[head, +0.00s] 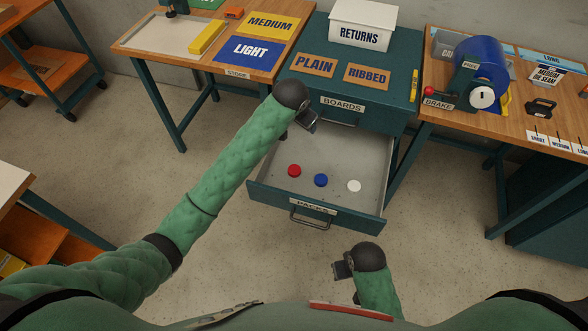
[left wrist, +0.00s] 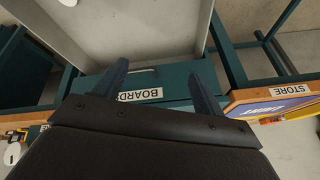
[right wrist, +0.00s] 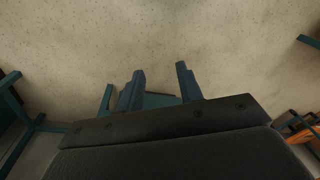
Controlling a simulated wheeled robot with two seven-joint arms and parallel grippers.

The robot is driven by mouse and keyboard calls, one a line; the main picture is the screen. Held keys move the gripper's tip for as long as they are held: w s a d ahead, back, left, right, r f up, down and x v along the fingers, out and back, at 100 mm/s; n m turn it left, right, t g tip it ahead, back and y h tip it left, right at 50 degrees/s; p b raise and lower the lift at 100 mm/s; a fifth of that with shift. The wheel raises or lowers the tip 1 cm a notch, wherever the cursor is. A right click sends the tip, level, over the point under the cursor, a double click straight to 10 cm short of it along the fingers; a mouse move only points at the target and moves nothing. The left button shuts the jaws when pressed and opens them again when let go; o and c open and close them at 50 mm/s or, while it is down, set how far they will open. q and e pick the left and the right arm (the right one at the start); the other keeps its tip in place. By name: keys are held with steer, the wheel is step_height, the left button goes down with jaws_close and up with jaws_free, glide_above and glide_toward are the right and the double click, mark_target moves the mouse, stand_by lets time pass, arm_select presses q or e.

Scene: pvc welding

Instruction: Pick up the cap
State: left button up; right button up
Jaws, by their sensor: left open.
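Three small round caps lie apart on the floor of the open drawer (head: 330,208): a red cap (head: 294,171), a blue cap (head: 321,180) and a white cap (head: 354,186). My left gripper (head: 299,128) is above the back left of the drawer, away from the caps. In the left wrist view its fingers (left wrist: 160,75) are apart and empty, with the BOARDS drawer front beyond. A pale edge at the top left there may be the white cap. My right gripper (head: 342,266) is in front of the drawer, low in the head view; its fingers (right wrist: 160,72) are apart and empty.
The PACKS drawer front and handle (head: 309,218) face me. Above is the closed BOARDS drawer (head: 342,104) and a cabinet top with a RETURNS box (head: 361,25). Benches stand left (head: 150,44) and right (head: 520,124). The floor in front is clear.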

arm_select(q)
step_height(320, 180, down, 8)
steer(key=w+g+y, duration=0.1)
steer(key=w+g, duration=0.1)
steer(key=n+g, duration=0.1)
steer(key=g, duration=0.2)
glide_above(294, 169)
steer(key=shift+y, duration=0.4)
step_height(294, 169, down, 10)
steer(key=shift+d+r, duration=0.1)
steer(key=shift+f, duration=0.25)
step_height(294, 169, down, 2)
steer(key=shift+f+p, duration=0.1)
steer(key=shift+p, duration=0.4)
step_height(294, 169, down, 4)
steer(key=shift+f+p, duration=0.15)
steer(key=shift+p, duration=0.65)
steer(key=shift+f, duration=0.35)
arm_select(e)
step_height(294, 169, down, 18)
steer(key=s+d, duration=0.2)
steer(key=shift+s+r, duration=0.15)
steer(key=shift+r, duration=0.1)
arm_select(q)
steer(key=c, duration=1.1)
